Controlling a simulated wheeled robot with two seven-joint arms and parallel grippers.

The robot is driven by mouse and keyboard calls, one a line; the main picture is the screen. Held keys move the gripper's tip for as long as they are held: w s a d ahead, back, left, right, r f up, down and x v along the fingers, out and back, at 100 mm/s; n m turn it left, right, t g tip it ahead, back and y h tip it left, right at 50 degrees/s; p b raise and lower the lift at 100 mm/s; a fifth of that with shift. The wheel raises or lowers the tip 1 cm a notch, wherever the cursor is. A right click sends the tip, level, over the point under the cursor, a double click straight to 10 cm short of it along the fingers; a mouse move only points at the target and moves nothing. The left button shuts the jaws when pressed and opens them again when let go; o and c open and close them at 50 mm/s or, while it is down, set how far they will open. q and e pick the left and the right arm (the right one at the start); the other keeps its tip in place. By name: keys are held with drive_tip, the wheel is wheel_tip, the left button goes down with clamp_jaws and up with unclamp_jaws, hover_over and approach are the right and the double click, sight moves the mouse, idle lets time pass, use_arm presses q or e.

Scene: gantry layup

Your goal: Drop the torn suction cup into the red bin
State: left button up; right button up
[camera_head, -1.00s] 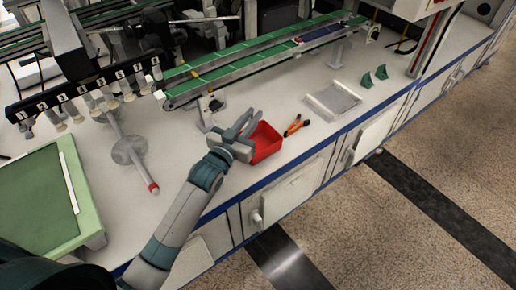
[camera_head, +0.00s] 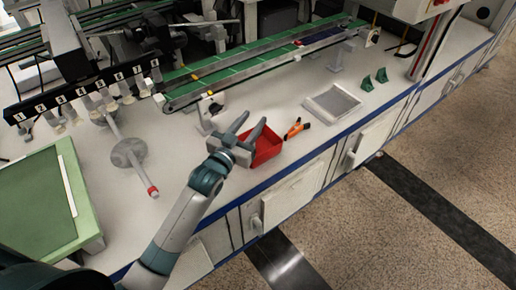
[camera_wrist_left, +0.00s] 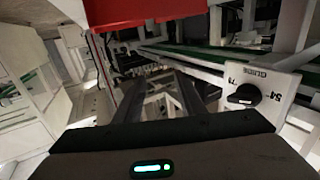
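The red bin (camera_head: 268,150) stands near the front edge of the bench. My left gripper (camera_head: 251,121) is just left of and over the bin, its two fingers spread apart with nothing visible between them. The bin's red wall (camera_wrist_left: 150,10) shows at the top of the left wrist view, and the open fingers (camera_wrist_left: 163,97) show below it. A numbered rack (camera_head: 85,90) with several pale suction cups stands at the left. I cannot pick out a torn cup, and most of the bin's inside is hidden. My right gripper is not in view.
Orange-handled pliers (camera_head: 295,129) lie right of the bin. A green conveyor (camera_head: 240,67) runs behind. A grey round-based stand (camera_head: 128,152) and a green panel (camera_head: 40,205) are at left.

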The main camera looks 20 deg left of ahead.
use_arm(q)
drive_tip(key=v, duration=1.7)
drive_tip(key=shift+s, duration=0.2)
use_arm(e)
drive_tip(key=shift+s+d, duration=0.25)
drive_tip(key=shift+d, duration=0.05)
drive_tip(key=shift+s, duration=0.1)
